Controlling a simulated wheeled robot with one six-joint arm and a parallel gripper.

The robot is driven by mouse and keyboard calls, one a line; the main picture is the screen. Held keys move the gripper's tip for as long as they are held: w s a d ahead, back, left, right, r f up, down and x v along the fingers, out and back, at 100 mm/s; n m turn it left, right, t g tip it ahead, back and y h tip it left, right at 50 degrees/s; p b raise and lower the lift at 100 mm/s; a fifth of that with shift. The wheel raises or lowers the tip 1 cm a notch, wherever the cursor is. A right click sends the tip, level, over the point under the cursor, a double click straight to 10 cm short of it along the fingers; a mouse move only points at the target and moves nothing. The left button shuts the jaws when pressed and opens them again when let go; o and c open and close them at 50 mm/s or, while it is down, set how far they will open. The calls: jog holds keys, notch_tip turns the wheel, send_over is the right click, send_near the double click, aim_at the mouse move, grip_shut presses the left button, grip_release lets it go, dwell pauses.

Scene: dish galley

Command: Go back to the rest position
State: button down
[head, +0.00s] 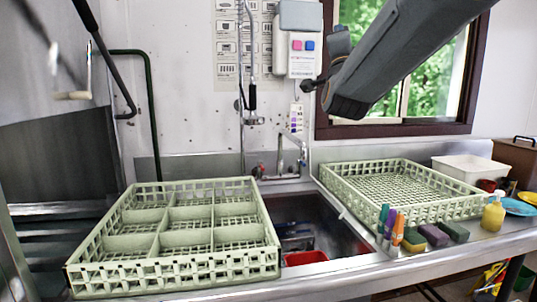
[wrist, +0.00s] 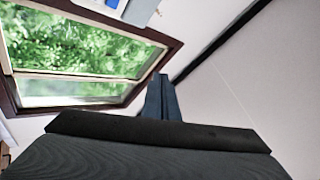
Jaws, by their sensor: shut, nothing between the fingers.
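My gripper (wrist: 161,78) shows in the wrist view, in the middle above the dark wrist body. Its two fingers are together with no gap between them, and nothing is held. They are raised in front of the pale wall, beside the window frame. In the head view my grey arm hangs across the upper right in front of the window, high above the counter. I cannot clearly make out the fingers there.
A divided green rack (head: 98,262) stands left of the sink (head: 335,228); an open green rack (head: 345,190) stands right. Markers, sponges (head: 433,235), a yellow bottle (head: 493,214) and a white tub (head: 470,165) crowd the right counter. A spray hose (head: 241,110) hangs behind the sink.

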notch_tip(320, 180, down, 17)
jog(key=w+n+g+y, duration=0.3)
jog(key=n+g, duration=0.3)
jog(key=s+f+n+g+y, duration=0.15)
jog(key=s+f+g, duration=0.25)
jog(key=f, duration=0.7)
jog(key=s+f+n+g, duration=0.3)
jog(key=f, duration=0.7)
jog(key=s+f+n+g, duration=0.1)
jog(key=s+f+g, duration=0.1)
jog(key=s+f, duration=0.2)
jog(key=s+f+n+g, duration=0.1)
jog(key=s+f, duration=0.3)
jog(key=s+f+n+g, duration=0.1)
jog(key=s+f+g, duration=0.1)
jog(key=s+f, duration=0.2)
jog(key=shift+s+f+g, duration=0.15)
jog(key=shift+f+g, duration=0.1)
jog(key=shift+g, duration=0.05)
jog(key=s+f+n+g, duration=0.1)
jog(key=s+f+g, duration=0.2)
jog(key=s, duration=0.5)
jog(key=s+d+f+n+g, duration=0.1)
jog(key=s+f+n+g, duration=0.1)
jog(key=s, duration=0.6)
notch_tip(320, 180, down, 2)
jog(key=shift+s+f+g, duration=0.1)
jog(key=shift+s+g, duration=0.2)
jog(key=shift+g, duration=0.2)
